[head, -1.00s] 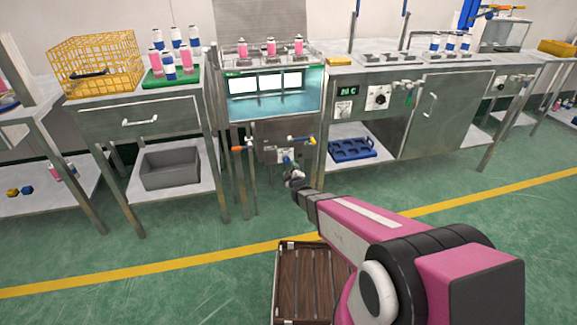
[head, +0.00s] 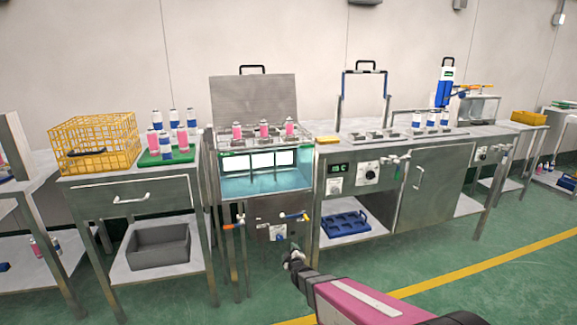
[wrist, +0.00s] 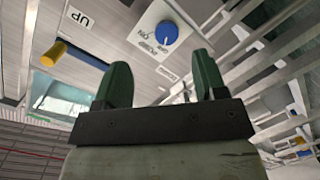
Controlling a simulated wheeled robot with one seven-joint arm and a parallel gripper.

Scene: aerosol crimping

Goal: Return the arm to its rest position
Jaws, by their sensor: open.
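My gripper (head: 297,260) is in front of the lower panel of the lit water bath (head: 260,180), low and near the middle of the head view. In the wrist view my gripper (wrist: 163,75) has its two dark green fingers spread apart with nothing between them. A blue knob (wrist: 166,32) on the grey panel shows beyond the fingers; the same knob (head: 280,237) is just up and left of the gripper in the head view. I cannot tell the exact gap to the panel. My pink arm reaches in from the bottom right.
A lever with a yellow end (wrist: 53,54) sticks out from the panel at upper left in the wrist view. Pink cans (head: 263,128) stand in the bath's top rack. A blue tray (head: 345,224) lies on the shelf to the right. Open green floor (head: 440,265) lies in front.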

